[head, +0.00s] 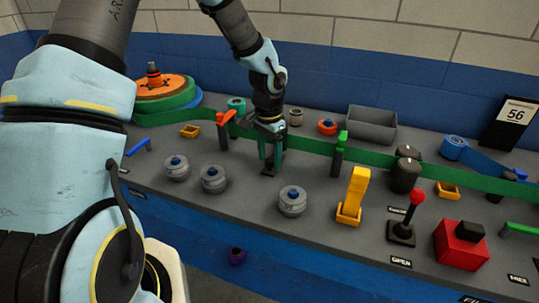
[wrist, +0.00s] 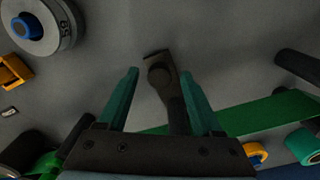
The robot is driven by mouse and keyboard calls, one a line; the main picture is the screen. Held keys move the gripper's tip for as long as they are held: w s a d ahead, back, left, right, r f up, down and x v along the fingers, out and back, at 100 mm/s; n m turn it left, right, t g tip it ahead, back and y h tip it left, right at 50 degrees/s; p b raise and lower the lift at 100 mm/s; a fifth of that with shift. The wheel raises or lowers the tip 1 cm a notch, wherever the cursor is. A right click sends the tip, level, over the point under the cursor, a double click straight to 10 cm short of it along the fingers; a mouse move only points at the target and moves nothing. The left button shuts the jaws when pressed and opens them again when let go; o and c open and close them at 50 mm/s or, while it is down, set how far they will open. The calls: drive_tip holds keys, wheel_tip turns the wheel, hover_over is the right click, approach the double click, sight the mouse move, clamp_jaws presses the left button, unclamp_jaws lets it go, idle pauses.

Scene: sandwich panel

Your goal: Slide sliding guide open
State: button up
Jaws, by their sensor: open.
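My gripper (head: 270,155) is open and points down at the panel, just in front of the green belt. In the wrist view its two green fingers (wrist: 161,98) stand apart on either side of a dark upright piece (wrist: 159,75) with a flat foot. The dark foot (head: 268,171) also shows under my gripper in the head view. I cannot tell whether the fingers touch it. An orange guide (head: 224,119) stands to the left at the belt and a green guide (head: 340,147) to the right. No part is labelled as the sliding guide.
The green belt (head: 308,145) runs across the panel. Grey knobs (head: 292,201) stand in front, with a yellow lever (head: 352,194), a red-topped joystick (head: 405,222) and a red block (head: 461,244) to the right. A grey bin (head: 372,125) stands behind.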

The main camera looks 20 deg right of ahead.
clamp_jaws()
idle(0.6)
idle(0.9)
